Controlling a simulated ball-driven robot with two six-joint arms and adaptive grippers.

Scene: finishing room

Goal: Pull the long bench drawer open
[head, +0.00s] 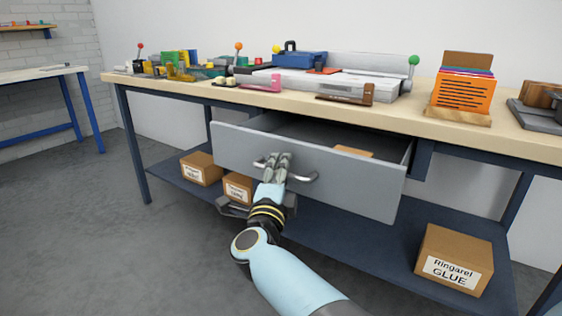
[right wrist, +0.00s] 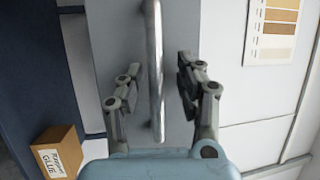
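The long grey bench drawer (head: 340,182) stands partly pulled out from under the bench top, its inside showing from above. Its metal bar handle (head: 303,178) is on the front face. My right gripper (head: 277,162) is at the handle. In the right wrist view the handle (right wrist: 155,100) runs between the two fingers of my right gripper (right wrist: 159,72), with a visible gap on each side, so the fingers look open around it. I cannot tell how deep the handle sits between them. My left gripper is not in view.
A flat brown item (head: 353,152) lies in the drawer. The bench top (head: 300,108) holds tools and an orange card stand (head: 464,92). Glue boxes (head: 455,260) stand on the lower shelf (head: 345,240). Grey floor (head: 110,240) is clear at left.

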